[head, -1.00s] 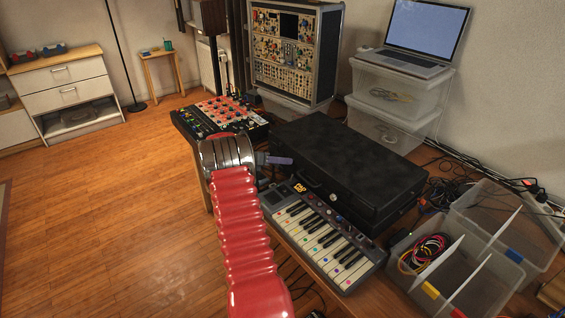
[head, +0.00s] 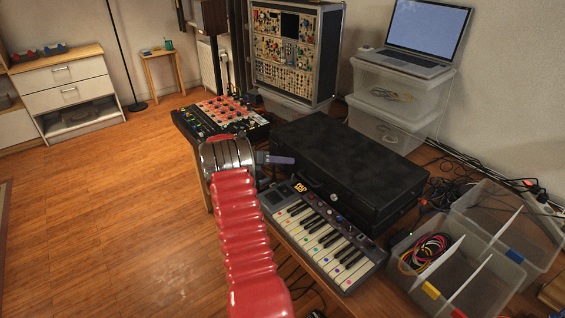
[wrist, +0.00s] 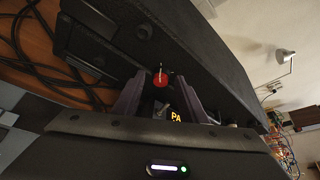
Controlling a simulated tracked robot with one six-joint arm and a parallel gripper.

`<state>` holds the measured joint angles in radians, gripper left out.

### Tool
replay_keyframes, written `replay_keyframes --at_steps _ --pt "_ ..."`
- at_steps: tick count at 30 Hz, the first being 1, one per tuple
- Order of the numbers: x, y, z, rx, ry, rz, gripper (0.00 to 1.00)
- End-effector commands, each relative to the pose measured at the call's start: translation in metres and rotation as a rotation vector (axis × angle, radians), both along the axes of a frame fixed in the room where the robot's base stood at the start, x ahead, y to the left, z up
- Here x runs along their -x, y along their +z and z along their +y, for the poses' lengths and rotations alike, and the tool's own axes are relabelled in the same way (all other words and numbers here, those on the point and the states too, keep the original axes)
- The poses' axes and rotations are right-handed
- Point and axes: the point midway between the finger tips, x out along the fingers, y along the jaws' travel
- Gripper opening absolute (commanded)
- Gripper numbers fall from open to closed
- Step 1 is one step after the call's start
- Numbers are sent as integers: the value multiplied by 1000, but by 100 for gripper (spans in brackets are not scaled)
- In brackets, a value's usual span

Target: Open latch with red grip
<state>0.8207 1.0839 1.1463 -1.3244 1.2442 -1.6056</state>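The black case (head: 345,160) lies closed on the table. It also fills the upper part of the wrist view (wrist: 205,50). A small round red grip (wrist: 160,80) with a thin metal piece shows on the case's side in the wrist view. My gripper (wrist: 160,92) is open, its two purple-grey fingers pointing at the case, with the red grip appearing between the tips and a gap on both sides. I cannot tell how close the tips are in depth. In the head view my gripper (head: 278,159) is at the case's left end; the red grip is hidden there.
A small keyboard (head: 320,235) lies along the case's front. A mixer with red knobs (head: 220,115) stands behind my gripper. Clear bins (head: 455,285) with cables stand at right. A laptop (head: 420,40) sits on stacked boxes behind.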

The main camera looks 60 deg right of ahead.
Motion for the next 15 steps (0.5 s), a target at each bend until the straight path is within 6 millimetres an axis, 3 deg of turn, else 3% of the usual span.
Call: replay_keyframes --at_steps 8,15 --pt "-2 2 2 1 0 0 38" --pt "-19 12 21 2 1 -2 38"
